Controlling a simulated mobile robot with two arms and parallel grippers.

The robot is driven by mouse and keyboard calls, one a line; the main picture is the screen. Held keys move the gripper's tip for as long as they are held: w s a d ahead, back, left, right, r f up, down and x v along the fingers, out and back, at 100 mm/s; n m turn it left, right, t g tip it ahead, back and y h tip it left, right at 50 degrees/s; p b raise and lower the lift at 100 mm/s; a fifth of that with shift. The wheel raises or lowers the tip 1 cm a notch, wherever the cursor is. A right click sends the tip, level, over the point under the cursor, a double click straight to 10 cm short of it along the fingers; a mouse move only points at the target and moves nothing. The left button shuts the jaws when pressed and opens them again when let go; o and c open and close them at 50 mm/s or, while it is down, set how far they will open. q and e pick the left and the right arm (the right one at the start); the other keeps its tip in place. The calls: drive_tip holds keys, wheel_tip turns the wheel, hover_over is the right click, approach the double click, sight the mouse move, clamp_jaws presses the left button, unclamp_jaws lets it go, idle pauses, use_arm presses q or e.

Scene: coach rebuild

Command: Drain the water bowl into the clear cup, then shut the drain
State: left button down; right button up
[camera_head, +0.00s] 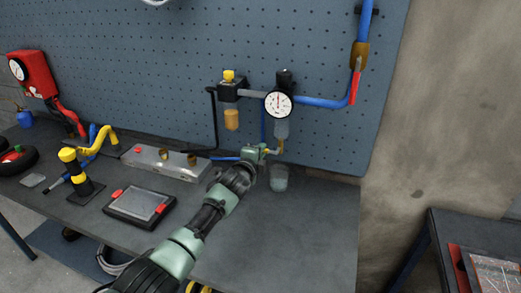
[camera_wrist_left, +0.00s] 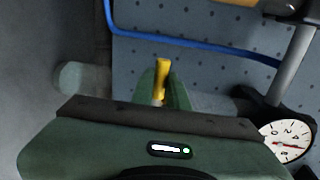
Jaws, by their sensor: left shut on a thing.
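The water bowl (camera_head: 282,129) is a grey translucent cylinder hanging below the round gauge on the wall panel. A yellow drain handle (camera_head: 265,151) shows just under it, at my fingertips. The clear cup (camera_head: 279,180) stands upright on the bench below the bowl, right of my gripper; its water level cannot be told. My left gripper (camera_head: 255,153) reaches up from the front and is shut on the yellow drain handle. In the left wrist view the handle (camera_wrist_left: 161,80) sits between the green fingers, and a pale cylinder, seemingly the cup (camera_wrist_left: 80,77), lies to the left.
The gauge (camera_head: 278,103) and an amber bowl (camera_head: 231,119) hang close above. Blue pipe (camera_head: 325,102) runs right. A grey metal box (camera_head: 165,162) and a tablet (camera_head: 139,204) lie left of my arm. The bench right of the cup is clear.

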use_arm(q)
drive_tip(key=shift+a+f, duration=0.1)
drive_tip(key=shift+f, duration=0.2)
drive_tip(key=c, duration=1.4)
unclamp_jaws()
drive_tip(key=shift+r, duration=0.1)
drive_tip(key=shift+s, duration=0.1)
drive_tip(key=shift+v, duration=3.85)
drive_tip(key=shift+a, duration=0.1)
